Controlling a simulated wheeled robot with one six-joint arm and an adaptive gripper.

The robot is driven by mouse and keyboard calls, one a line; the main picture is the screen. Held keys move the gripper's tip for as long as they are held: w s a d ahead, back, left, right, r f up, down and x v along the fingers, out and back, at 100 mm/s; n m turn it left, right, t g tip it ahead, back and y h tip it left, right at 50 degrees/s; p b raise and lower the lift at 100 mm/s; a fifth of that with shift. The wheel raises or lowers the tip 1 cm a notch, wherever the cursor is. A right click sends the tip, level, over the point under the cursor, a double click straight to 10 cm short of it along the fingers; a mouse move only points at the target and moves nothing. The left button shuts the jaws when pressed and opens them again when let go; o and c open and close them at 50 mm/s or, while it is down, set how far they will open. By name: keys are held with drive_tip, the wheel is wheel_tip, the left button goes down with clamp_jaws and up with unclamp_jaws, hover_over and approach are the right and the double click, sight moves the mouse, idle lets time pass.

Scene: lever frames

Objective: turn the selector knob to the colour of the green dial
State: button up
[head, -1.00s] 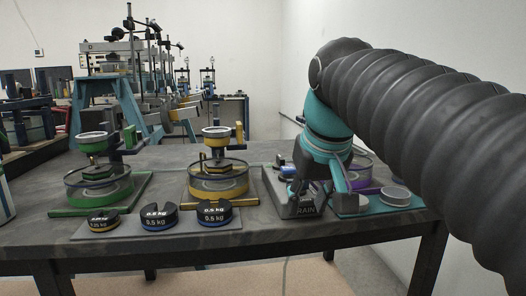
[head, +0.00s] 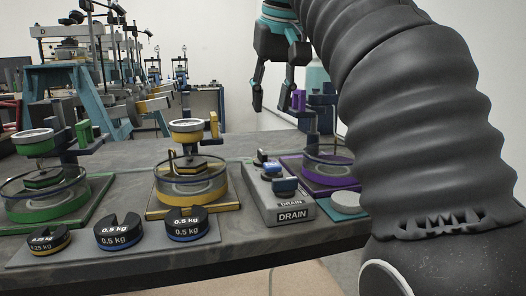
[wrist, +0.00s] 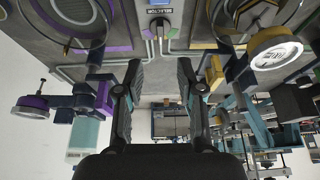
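A grey control box (head: 262,207) labelled DRAIN stands on the table, between the yellow and purple stations. Small dark and blue parts (head: 285,185) sit on top of it; which is the selector knob I cannot tell in the head view.
A yellow dial (head: 187,126) stands over a yellow-ringed vessel (head: 190,183). Black weights (head: 118,232) lie on a grey plate in front. The table's back middle is clear.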

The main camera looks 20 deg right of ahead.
sight(264, 153)
drive_tip(key=b+x, duration=0.3)
drive_tip(key=x, duration=0.9)
drive_tip(key=shift+b, duration=0.3)
clamp_jaws()
